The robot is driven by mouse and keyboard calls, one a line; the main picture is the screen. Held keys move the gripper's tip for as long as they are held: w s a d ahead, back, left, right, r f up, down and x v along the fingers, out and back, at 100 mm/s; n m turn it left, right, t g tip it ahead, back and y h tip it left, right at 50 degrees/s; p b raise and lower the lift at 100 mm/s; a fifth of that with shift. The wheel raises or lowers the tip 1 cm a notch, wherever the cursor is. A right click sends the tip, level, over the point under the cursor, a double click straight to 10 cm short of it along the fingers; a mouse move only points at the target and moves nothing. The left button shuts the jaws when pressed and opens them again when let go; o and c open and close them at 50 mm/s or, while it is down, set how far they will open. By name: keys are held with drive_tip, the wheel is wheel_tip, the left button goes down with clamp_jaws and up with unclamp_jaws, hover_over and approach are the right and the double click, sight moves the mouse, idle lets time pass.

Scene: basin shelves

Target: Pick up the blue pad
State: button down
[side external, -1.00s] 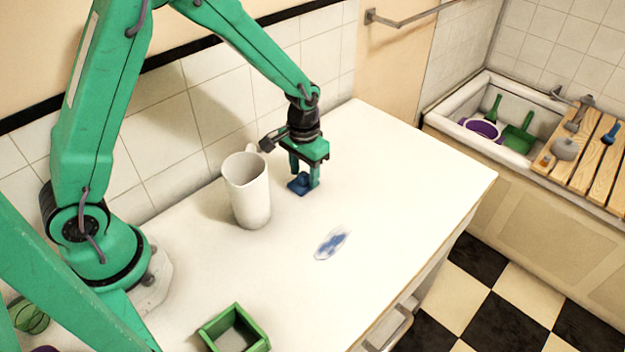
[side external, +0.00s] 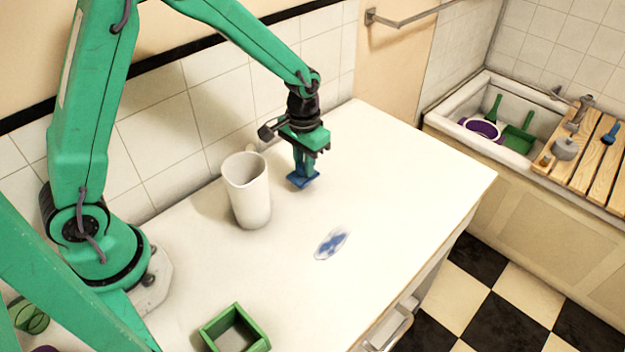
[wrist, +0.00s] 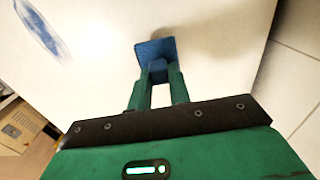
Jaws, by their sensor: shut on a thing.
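The blue pad (side external: 303,180) is a small flat blue square with a raised blue grip on top. My gripper (side external: 306,168) is shut on that grip, with the pad below the fingertips. In the side view the pad is at the surface of the white counter or just above it; I cannot tell which. In the wrist view the pad (wrist: 152,48) shows beyond the closed green fingers (wrist: 157,78), which hold its grip between them.
A white pitcher (side external: 248,195) stands just left of my gripper. A blue-marked oval patch (side external: 331,243) lies on the white counter (side external: 400,190). A green open box (side external: 207,333) sits at the front. A basin (side external: 470,105) with several items is at right.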

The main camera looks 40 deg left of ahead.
drive_tip(key=shift+r, duration=0.85)
drive_tip(key=s+d+r, duration=0.6)
drive_tip(key=s+d, duration=0.1)
drive_tip(key=d, duration=0.2)
drive_tip(key=shift+d+r, duration=0.15)
drive_tip(key=shift+r, duration=0.15)
drive_tip(key=shift+s, duration=0.1)
